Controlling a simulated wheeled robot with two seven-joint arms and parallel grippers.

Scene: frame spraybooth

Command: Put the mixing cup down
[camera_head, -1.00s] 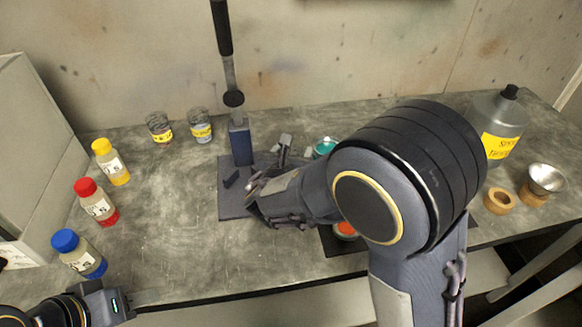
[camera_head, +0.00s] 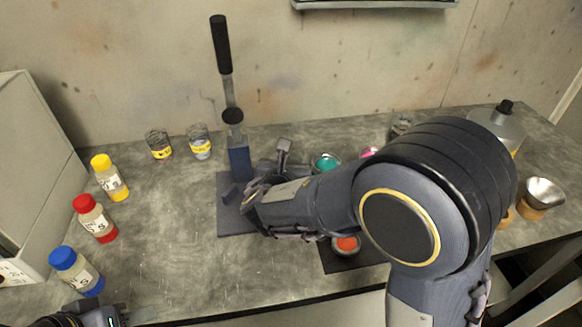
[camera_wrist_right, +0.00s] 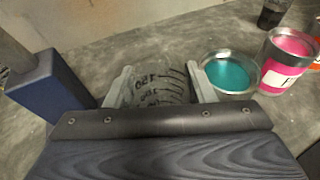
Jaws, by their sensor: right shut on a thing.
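My right gripper (camera_wrist_right: 161,92) is shut on the mixing cup (camera_wrist_right: 158,86), a translucent grey cup with dark graduation marks. The cup sits between the two grey fingers in the right wrist view. In the head view, a grey finger of my right gripper (camera_head: 283,150) shows between the blue press column and the teal can; I cannot make out the cup there. Whether the cup's base touches the bench is hidden. My left gripper (camera_head: 135,315) is at the bottom left edge, partly cut off, away from the cup; its jaw state is unclear.
The blue press column (camera_head: 240,160) stands just left of the cup. A teal can (camera_head: 326,161) and a pink can (camera_wrist_right: 288,62) stand to its right. Two labelled jars (camera_head: 200,145) and capped bottles (camera_head: 95,220) stand left. The bench's left middle (camera_head: 170,240) is clear.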

